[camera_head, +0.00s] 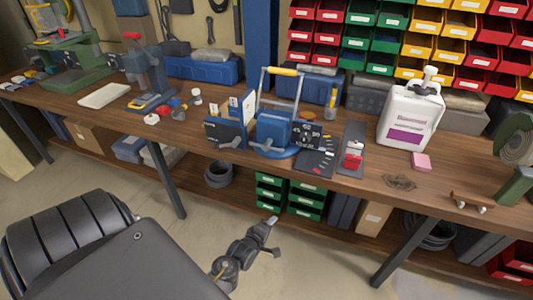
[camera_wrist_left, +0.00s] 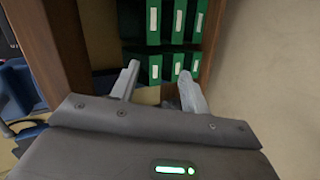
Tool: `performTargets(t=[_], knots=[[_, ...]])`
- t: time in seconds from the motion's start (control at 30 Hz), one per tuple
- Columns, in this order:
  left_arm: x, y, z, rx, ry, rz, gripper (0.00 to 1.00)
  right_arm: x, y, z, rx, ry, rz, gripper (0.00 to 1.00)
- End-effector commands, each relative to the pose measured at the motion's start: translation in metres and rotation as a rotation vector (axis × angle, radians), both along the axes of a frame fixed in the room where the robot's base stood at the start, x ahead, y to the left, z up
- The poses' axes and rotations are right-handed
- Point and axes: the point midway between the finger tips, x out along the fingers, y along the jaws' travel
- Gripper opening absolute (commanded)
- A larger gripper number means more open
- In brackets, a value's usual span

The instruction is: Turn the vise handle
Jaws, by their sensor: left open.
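A blue vise (camera_head: 274,128) stands on a round blue base near the front edge of the wooden workbench, in the middle of the head view. A grey bar (camera_head: 268,146) shows low on its front and looks like its handle. My left gripper (camera_head: 271,238) is open and empty, below the bench top and in front of the bench, well apart from the vise. The left wrist view shows its two spread fingers (camera_wrist_left: 160,74) pointing toward the green drawers, with nothing between them. My right gripper is not in view.
The workbench (camera_head: 345,190) overhangs a lower shelf with green drawers (camera_head: 305,199). A white jug (camera_head: 410,115) stands to the right. Floor in front is clear.

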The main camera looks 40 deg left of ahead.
Motion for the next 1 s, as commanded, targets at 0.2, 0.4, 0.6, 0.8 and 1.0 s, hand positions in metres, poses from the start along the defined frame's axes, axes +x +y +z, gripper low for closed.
performTargets(t=[0.2, 0.4, 0.6, 0.8, 1.0], knots=[[0.026, 0.061, 0.18, -0.39, -0.432, 0.27, 0.46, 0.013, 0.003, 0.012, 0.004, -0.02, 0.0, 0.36], [0.019, 0.08, 0.242, -0.543, -0.592, 0.328, 0.46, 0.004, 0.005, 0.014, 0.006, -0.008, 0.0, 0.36], [0.021, 0.082, 0.247, -0.561, -0.608, 0.332, 0.46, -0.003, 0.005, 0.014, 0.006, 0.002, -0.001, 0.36], [0.045, 0.09, 0.248, -0.559, -0.606, 0.331, 0.46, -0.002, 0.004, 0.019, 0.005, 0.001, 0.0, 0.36], [0.082, 0.102, 0.248, -0.558, -0.606, 0.33, 0.46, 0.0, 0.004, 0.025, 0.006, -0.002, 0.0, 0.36]])
